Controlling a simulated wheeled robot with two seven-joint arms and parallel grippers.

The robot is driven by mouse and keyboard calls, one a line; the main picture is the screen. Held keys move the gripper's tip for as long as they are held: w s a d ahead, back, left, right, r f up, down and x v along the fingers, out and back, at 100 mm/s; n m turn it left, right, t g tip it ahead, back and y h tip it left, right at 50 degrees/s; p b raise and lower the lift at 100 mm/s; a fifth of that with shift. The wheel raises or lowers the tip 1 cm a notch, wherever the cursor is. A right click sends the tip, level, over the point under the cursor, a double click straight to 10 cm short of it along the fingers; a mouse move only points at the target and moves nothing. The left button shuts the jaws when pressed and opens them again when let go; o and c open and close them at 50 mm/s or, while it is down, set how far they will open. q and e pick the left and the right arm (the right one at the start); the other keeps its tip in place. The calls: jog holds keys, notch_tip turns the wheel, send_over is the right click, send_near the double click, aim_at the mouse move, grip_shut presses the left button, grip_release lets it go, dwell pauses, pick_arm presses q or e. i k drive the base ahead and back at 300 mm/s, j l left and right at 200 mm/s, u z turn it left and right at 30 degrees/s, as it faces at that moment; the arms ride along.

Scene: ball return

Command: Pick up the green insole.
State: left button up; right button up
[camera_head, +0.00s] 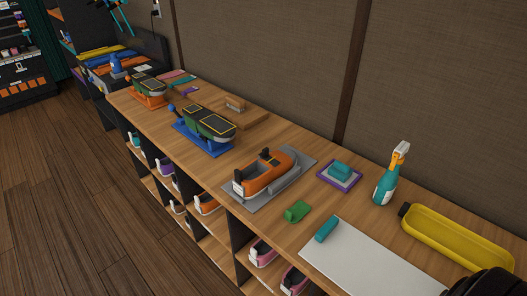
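A small green piece (296,211) lies flat on the wooden counter (272,218), in front of the grey stand and left of the white mat. It may be the green insole, but it is too small to be sure. Other green surfaces show on the dark shoe-like items on the blue stand (205,127) and the orange stand (148,90). Neither gripper can be made out. A black shape (492,284) cut off at the lower right corner cannot be identified.
An orange shoe-like item (262,175) sits on a grey stand. A teal block (326,229) lies on the white mat (365,262). A teal spray bottle (385,188) and yellow tray (455,238) stand at the right. Cubbies with shoes (263,252) are below the counter. Wooden floor is clear left.

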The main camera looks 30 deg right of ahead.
aim_at(295, 214)
jog(key=z, duration=1.15)
jog(key=j, duration=0.1)
